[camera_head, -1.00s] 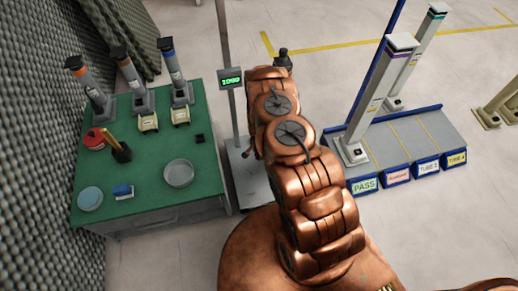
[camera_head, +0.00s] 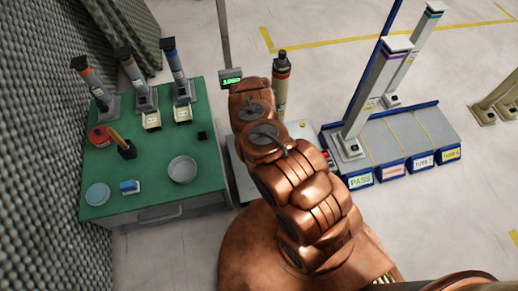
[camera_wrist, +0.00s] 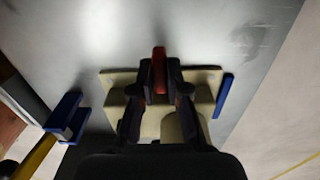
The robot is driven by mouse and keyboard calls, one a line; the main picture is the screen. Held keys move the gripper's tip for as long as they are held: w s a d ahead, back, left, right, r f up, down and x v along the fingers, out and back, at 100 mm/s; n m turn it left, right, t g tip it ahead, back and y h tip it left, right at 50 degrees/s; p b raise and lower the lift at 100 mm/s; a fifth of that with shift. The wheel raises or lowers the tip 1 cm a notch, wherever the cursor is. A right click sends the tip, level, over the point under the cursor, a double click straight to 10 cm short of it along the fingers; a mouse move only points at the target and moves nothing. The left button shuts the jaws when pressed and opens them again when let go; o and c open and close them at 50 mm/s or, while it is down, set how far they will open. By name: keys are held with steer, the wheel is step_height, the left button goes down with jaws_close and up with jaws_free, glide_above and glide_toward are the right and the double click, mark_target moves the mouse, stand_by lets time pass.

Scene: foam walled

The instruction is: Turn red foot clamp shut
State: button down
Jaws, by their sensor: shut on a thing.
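In the wrist view, the red foot clamp (camera_wrist: 158,62) is a short red lever over a beige base plate (camera_wrist: 118,77). My gripper (camera_wrist: 159,78) has its two dark fingers closed on either side of the red lever. The lower part of the lever and the middle of the plate are hidden by the fingers. In the head view, my copper arm hides the gripper and the clamp. A beige tube with a black top (camera_head: 281,85) stands upright just behind the arm.
Blue parts lie at the plate's left (camera_wrist: 66,115) and right (camera_wrist: 224,95). A green table (camera_head: 150,180) with tubes and a round dish (camera_head: 182,169) stands left. A post with a green display (camera_head: 231,77) rises beside the arm. A grey rack (camera_head: 440,122) stands right.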

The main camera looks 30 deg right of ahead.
stand_by(0.4)
steer(key=c, duration=1.2)
jaws_free()
steer(key=shift+o, duration=0.2)
steer(key=shift+r, duration=0.1)
step_height(320, 180, up, 12)
